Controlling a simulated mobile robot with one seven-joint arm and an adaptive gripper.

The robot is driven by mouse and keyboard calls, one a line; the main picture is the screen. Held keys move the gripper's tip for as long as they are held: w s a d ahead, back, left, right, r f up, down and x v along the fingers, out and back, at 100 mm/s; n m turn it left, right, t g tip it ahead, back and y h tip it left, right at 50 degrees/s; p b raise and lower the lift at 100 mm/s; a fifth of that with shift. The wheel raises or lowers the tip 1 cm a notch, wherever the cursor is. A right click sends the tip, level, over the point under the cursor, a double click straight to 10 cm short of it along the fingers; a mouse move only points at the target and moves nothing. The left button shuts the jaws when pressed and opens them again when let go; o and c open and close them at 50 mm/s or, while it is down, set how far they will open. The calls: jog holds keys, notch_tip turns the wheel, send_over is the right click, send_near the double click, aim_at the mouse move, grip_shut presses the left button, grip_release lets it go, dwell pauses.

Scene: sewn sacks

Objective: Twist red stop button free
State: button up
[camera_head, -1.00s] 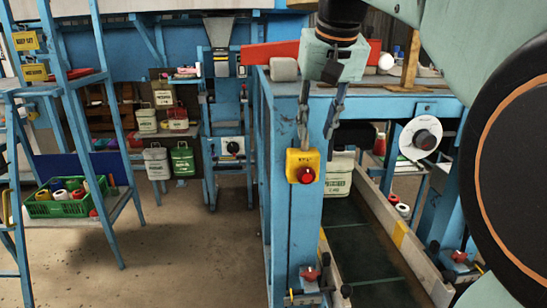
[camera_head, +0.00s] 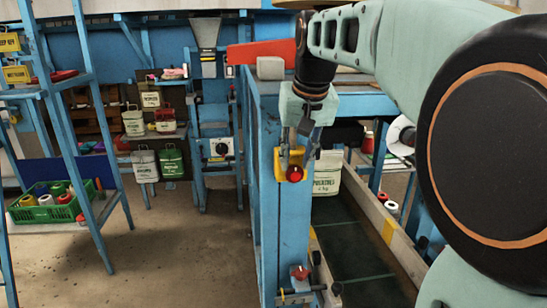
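The red stop button (camera_head: 294,174) sticks out from the lower part of a yellow box (camera_head: 281,166) on a blue upright post (camera_head: 290,225). My gripper (camera_head: 297,157) points down just above the button, in front of the box's upper part. Its two fingers are apart, and I see nothing held between them. The button's face is visible below the fingertips. I cannot tell whether a fingertip touches the box. The gripper hides much of the box's top.
A red clamp-like fitting (camera_head: 300,273) sits low on the same post. A conveyor channel (camera_head: 350,245) runs to the right, with a labelled sack (camera_head: 327,175) at its far end. A green crate (camera_head: 45,205) stands on the left rack. Open floor (camera_head: 180,255) lies between.

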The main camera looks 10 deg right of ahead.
grip_shut()
jog(key=shift+s, duration=0.1)
jog(key=c, duration=0.5)
grip_release()
jog(key=shift+f, duration=0.1)
jog(key=shift+c, duration=0.2)
jog(key=o, duration=0.7)
jog(key=shift+s+d+r+p, duration=0.15)
jog(key=shift+d+r+p, duration=0.1)
jog(key=shift+r+p, duration=0.4)
jog(key=shift+s+d+r+p, duration=0.65)
jog(key=shift+r+p, duration=0.4)
jog(key=shift+r, duration=0.55)
jog(key=shift+s+d+r+p, duration=0.4)
jog(key=shift+s+r+p, duration=0.5)
jog(key=shift+r, duration=0.75)
jog(key=shift+s+d+r+p, duration=0.6)
jog(key=shift+r+p, duration=0.55)
jog(key=shift+r, duration=0.45)
